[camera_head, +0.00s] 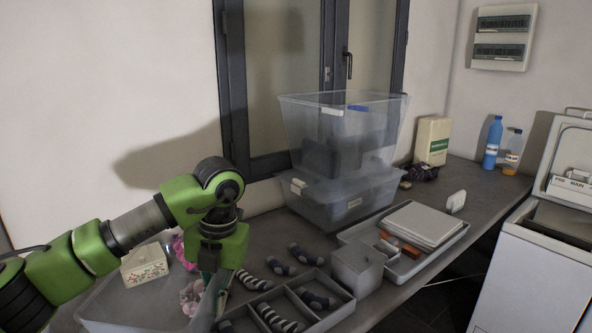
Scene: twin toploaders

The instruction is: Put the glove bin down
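A clear, low plastic bin (110,310) shows at the lower left, partly cut off by the frame's bottom edge. I cannot read a label on it or tell for sure that it is the glove bin. My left gripper (209,268) points down at this bin's right side wall. Its fingertips are small and partly hidden, so I cannot tell whether they are closed on the wall. Whether the bin rests on the counter is also unclear. My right gripper is out of view.
Two clear stacked bins (345,207) stand by the window. A divided tray (345,311) holds socks, with loose socks (281,267) behind. A grey tray (463,231) holds a flat white item. Blue and orange bottles (493,143) stand at the back right, near a white washer (535,285).

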